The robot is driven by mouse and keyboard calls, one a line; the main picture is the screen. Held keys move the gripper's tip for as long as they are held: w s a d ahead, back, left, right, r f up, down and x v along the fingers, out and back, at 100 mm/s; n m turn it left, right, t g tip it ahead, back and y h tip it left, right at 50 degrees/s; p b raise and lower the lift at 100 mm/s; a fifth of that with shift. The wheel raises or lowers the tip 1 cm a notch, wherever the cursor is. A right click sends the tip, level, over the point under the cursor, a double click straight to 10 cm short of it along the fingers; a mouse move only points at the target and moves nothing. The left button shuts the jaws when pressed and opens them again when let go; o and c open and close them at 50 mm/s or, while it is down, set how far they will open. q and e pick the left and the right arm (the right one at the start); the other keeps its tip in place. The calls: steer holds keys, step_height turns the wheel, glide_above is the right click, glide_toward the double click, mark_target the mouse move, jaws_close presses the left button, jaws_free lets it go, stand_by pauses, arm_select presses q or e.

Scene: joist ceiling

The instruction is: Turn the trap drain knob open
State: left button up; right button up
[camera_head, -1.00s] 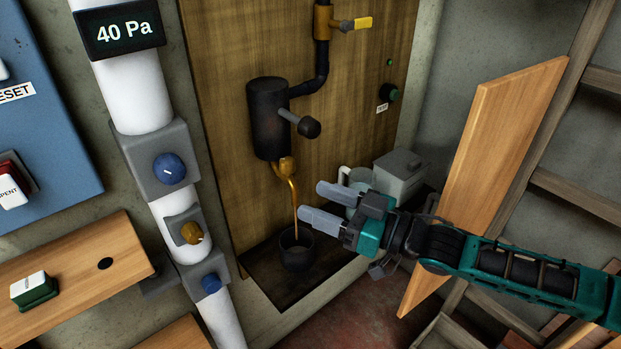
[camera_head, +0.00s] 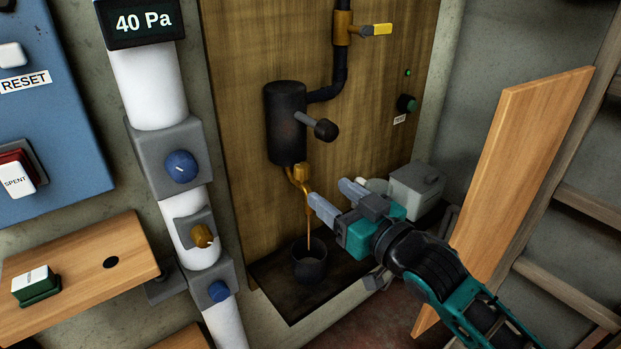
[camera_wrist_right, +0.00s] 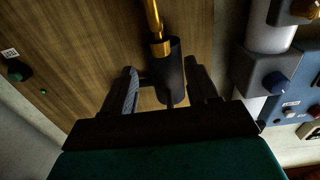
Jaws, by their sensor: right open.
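The trap is a dark cylinder (camera_head: 285,122) on a wooden panel, with a black ball-ended knob (camera_head: 325,130) sticking out from its side. Below it a brass fitting (camera_head: 301,173) leads into a bent spout, with a thin orange-brown line running down to a dark cup (camera_head: 309,263). I cannot tell which part is the drain knob. My right gripper (camera_head: 336,195) is open and empty, just right of the spout and below the ball knob. In the right wrist view, upside down, the cylinder (camera_wrist_right: 171,75) shows between the spread fingers (camera_wrist_right: 162,88). My left gripper is out of view.
A white pipe with blue (camera_head: 181,166) and orange (camera_head: 202,235) knobs stands left. A grey box (camera_head: 416,187) and pale jug sit behind my right gripper. A leaning wooden board (camera_head: 521,165) stands right. A yellow-handled valve (camera_head: 375,30) is above.

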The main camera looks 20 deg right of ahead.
mark_target(308, 175)
steer(key=x, duration=0.7)
steer(key=shift+w+a+b, duration=0.1)
steer(key=shift+b, duration=0.2)
steer(key=shift+c, duration=0.3)
steer(key=c, duration=1)
steer(key=shift+y, duration=0.3)
steer(key=shift+r+n+g+y+p, duration=0.1)
steer(key=shift+n+g+y+p, duration=0.45)
steer(key=shift+n+y, duration=0.4)
steer(key=shift+w+r+n+g+y+b, duration=0.15)
steer(key=shift+n+g+y+b, duration=0.25)
steer(key=shift+n+g+y, duration=0.7)
steer(key=shift+n+y, duration=0.25)
steer(key=shift+y, duration=0.6)
steer(key=shift+d, duration=0.25)
